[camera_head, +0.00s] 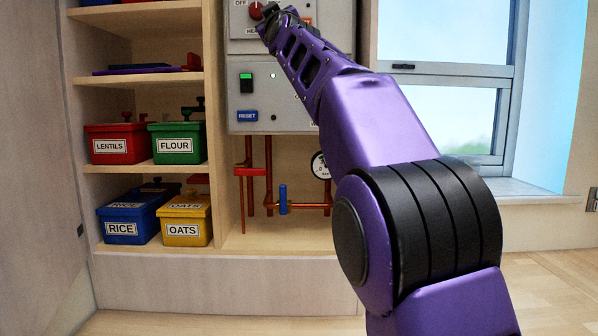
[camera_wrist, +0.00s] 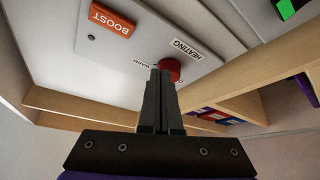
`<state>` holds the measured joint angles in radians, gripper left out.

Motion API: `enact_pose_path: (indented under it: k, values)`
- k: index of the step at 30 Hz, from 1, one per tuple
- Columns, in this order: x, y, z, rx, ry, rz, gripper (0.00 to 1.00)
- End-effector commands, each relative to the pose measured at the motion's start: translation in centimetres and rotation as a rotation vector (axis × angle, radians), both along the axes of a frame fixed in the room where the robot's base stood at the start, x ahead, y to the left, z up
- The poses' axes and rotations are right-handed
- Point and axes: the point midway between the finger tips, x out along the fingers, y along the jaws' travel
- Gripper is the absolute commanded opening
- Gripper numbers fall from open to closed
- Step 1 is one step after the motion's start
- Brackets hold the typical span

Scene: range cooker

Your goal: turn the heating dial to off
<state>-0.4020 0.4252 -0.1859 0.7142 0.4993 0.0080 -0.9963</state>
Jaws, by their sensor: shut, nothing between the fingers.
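Lettering beside the dial is partly covered. My gripper (camera_wrist: 162,72) has its two fingers together with nothing between them. In the head view my gripper (camera_head: 272,24) is at the panel's top, close by the dial. I cannot tell whether it touches the dial.
An orange BOOST button (camera_wrist: 113,20) is on the same panel. A green switch (camera_head: 246,82) and a blue RESET button (camera_head: 247,116) are lower down. Copper pipes and a gauge (camera_head: 320,166) hang below. Shelves with labelled boxes (camera_head: 177,143) stand left; a window is right.

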Motion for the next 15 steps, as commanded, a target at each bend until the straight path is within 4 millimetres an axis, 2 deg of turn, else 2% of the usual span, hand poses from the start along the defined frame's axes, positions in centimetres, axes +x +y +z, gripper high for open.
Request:
enact_pose_path:
  k: [7,15]
  values:
    - [-2.9,0.0,-0.1,0.000,-0.001,0.001,0.00]
    - [-3.5,-0.1,-0.1,0.000,0.002,-0.001,0.00]
